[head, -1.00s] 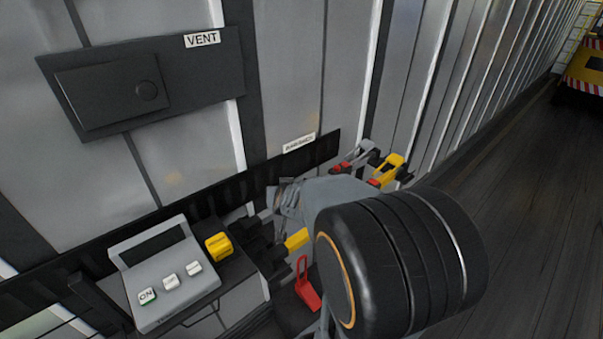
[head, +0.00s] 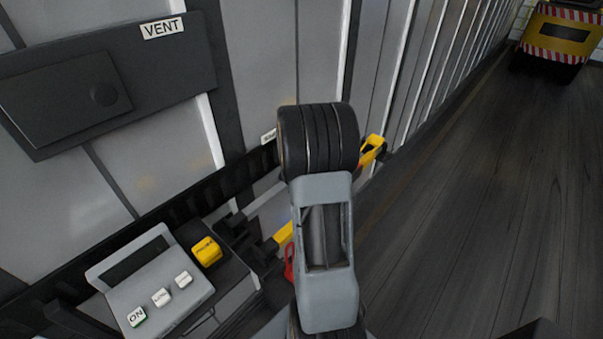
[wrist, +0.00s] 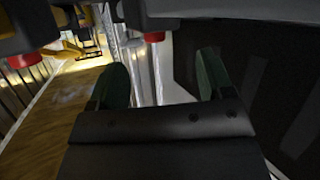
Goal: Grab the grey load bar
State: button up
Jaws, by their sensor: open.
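The grey load bar (head: 269,199) shows in the head view as a pale grey length low along the wall, left of my arm. My arm hides its right part and the grey end fitting. A second bar's yellow end (head: 372,150) stands out to the right of my arm. In the wrist view my gripper (wrist: 164,66) has its two dark green fingers apart, with nothing between them. Dark grey housings with red knobs show above the fingers; I cannot tell which bar they belong to. My gripper is hidden in the head view.
A grey control box (head: 152,283) with white buttons and a yellow block (head: 206,251) stand at lower left. A dark VENT panel (head: 110,85) is on the ribbed wall. The dark floor (head: 470,190) at right is clear up to a yellow striped vehicle (head: 560,35).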

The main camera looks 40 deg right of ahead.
jog(key=shift+s+f+p+x, duration=0.15)
jog(key=shift+p+x, duration=0.1)
jog(key=shift+x, duration=1.15)
jog(key=shift+s+f+p+x, duration=0.15)
jog(key=shift+p+x, duration=0.1)
jog(key=shift+x, duration=1.15)
jog(key=shift+w, duration=0.1)
jog(key=shift+c, duration=0.4)
grip_shut()
jog(key=shift+r, duration=0.15)
